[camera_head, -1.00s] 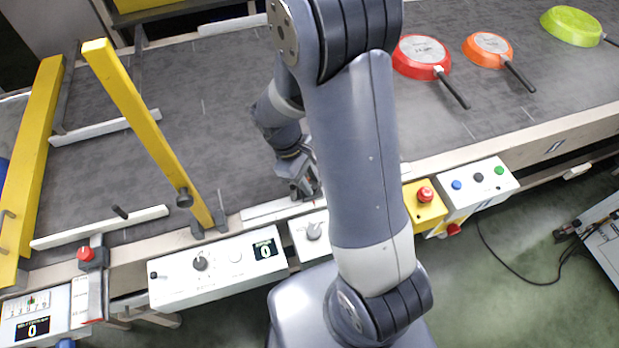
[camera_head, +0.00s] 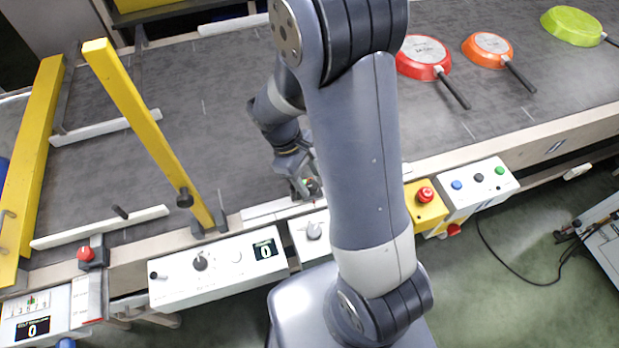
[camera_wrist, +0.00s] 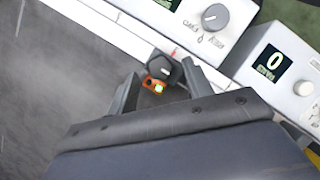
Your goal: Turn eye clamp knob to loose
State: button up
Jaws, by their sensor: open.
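The eye clamp knob (camera_wrist: 165,71) appears to be the dark knob with a pale mark in the wrist view. Beside it is a small orange sensor body (camera_wrist: 152,83) with a lit green lamp. My gripper (camera_wrist: 159,73) is open, with one finger on each side of the knob. I cannot tell whether either finger touches it. In the head view, my gripper (camera_head: 306,190) is low at the near edge of the belt, and the knob cannot be made out there.
A white box with a grey dial (camera_head: 314,231) sits just in front of my gripper. To its left is a panel (camera_head: 215,284) reading 0. A yellow post (camera_head: 145,130) rises at the left. Upturned red (camera_head: 422,50), orange and green pans lie on the belt.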

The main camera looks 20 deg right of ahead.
jog(key=v, duration=0.9)
jog(key=shift+r, duration=0.4)
jog(key=shift+f, duration=0.1)
jog(key=x, duration=1)
jog(key=shift+f, duration=0.35)
jog(key=shift+r, duration=0.15)
jog(key=v, duration=1)
jog(key=x, duration=1)
jog(key=shift+m, duration=0.4)
jog(key=shift+m+y, duration=0.4)
jog(key=shift+m, duration=0.4)
